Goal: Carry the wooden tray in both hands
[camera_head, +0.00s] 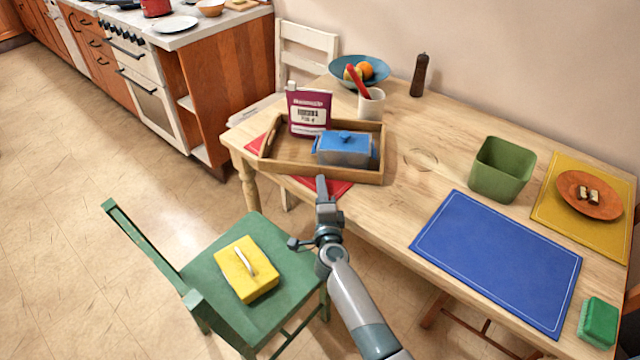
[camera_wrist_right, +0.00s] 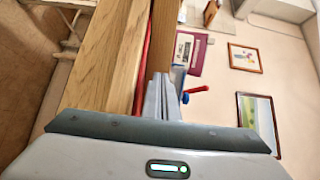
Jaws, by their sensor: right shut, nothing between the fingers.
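The wooden tray (camera_head: 282,164) lies on the near left part of the table, partly over a red placemat (camera_head: 335,188). It holds an upright purple and white packet (camera_head: 308,112) and a blue-lidded dish (camera_head: 343,149). My right gripper (camera_head: 321,182) is shut and empty, just in front of the tray's near side; whether it touches the tray I cannot tell. In the right wrist view its fingers (camera_wrist_right: 161,97) show close together, beside the red mat's edge and the tray's side (camera_wrist_right: 164,38). My left gripper is not in view.
On the table (camera_head: 400,205) stand a white cup (camera_head: 371,107), a fruit bowl (camera_head: 375,70), a pepper mill (camera_head: 419,75) and a green bin (camera_head: 502,169). A blue mat (camera_head: 495,260) lies at right. A green chair (camera_head: 203,272) with a yellow object (camera_head: 246,270) stands in front.

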